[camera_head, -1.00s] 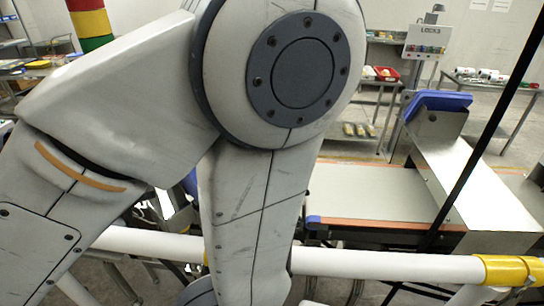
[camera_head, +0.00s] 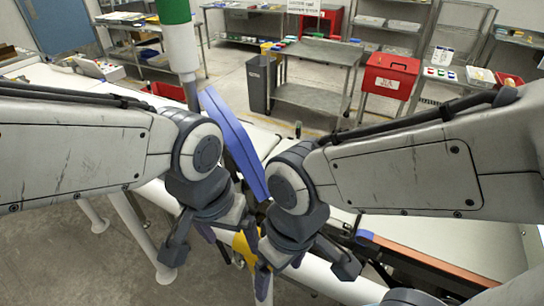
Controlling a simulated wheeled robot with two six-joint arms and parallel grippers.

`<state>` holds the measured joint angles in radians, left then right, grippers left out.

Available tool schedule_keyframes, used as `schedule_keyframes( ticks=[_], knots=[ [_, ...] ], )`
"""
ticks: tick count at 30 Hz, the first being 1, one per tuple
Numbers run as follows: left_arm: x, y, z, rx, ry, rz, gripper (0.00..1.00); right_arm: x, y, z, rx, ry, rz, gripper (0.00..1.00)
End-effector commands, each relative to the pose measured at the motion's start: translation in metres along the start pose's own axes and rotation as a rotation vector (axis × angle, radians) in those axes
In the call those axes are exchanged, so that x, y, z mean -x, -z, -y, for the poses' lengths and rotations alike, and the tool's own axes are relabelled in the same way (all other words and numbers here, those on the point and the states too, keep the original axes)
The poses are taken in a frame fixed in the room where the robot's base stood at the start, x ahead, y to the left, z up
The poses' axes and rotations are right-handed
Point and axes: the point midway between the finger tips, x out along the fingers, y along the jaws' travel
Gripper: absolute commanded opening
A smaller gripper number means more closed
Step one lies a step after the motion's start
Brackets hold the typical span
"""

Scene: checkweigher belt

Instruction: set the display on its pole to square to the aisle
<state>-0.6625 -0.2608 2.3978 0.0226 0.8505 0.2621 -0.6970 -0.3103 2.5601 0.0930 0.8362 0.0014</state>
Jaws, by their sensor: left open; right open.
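A blue slab-like panel (camera_head: 232,140), seen nearly edge-on and tilted, stands between my two wrists in the head view. It looks like the display, but its screen face does not show. Its lower end and any pole under it are hidden behind my wrists. My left gripper (camera_head: 210,243) points down just below and left of the panel, with its fingers apart. My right gripper (camera_head: 305,268) points down to the right of the panel's lower end, also with its fingers apart. I cannot tell whether either touches the panel.
A green and white column (camera_head: 180,45) stands behind the panel at left. An orange-edged belt (camera_head: 440,268) lies at right. Behind are a grey bin (camera_head: 258,83), a red box (camera_head: 390,75) and metal tables.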

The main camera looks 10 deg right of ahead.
Motion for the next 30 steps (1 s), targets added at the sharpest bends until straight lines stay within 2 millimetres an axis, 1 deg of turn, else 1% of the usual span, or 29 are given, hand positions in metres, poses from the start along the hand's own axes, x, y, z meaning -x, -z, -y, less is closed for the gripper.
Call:
schedule_keyframes(
  ticks=[1, 2, 3, 6, 9, 10, 13, 15, 17, 27, 30],
  knots=[
    [0.006, 0.029, 0.003, 0.107, 0.01, -0.053, 0.9, -0.008, 0.0, -0.001, 0.0, 0.0, 0.0, 0.9],
    [0.012, 0.045, 0.004, 0.175, 0.015, -0.085, 0.9, -0.01, -0.001, -0.001, 0.0, 0.0, 0.0, 0.9],
    [0.02, 0.065, 0.008, 0.265, 0.019, -0.126, 0.9, -0.013, -0.001, -0.001, 0.0, 0.0, 0.0, 0.9],
    [0.042, 0.11, 0.016, 0.473, 0.018, -0.225, 0.9, -0.019, -0.001, -0.001, 0.0, 0.0, 0.0, 0.9],
    [0.06, 0.141, 0.025, 0.634, 0.008, -0.301, 0.9, -0.022, -0.001, -0.002, -0.001, 0.0, 0.0, 0.9],
    [0.065, 0.148, 0.026, 0.669, 0.004, -0.318, 0.9, -0.023, -0.001, -0.002, -0.001, 0.0, 0.0, 0.9],
    [0.073, 0.162, 0.031, 0.746, -0.005, -0.354, 0.9, -0.024, -0.001, -0.002, -0.001, 0.0, 0.0, 0.9],
    [0.072, 0.167, 0.032, 0.767, -0.007, -0.361, 0.9, -0.022, -0.001, -0.002, -0.001, 0.0, 0.0, 0.9],
    [0.066, 0.169, 0.033, 0.77, -0.007, -0.36, 0.9, -0.02, -0.001, -0.002, -0.001, 0.0, 0.0, 0.9],
    [0.008, 0.188, 0.039, 0.765, -0.006, -0.356, 0.9, -0.006, 0.0, 0.0, -0.001, 0.0, 0.0, 0.9],
    [-0.005, 0.193, 0.041, 0.765, -0.007, -0.357, 0.9, -0.003, 0.0, 0.0, -0.002, 0.0, 0.0, 0.9]
  ],
)
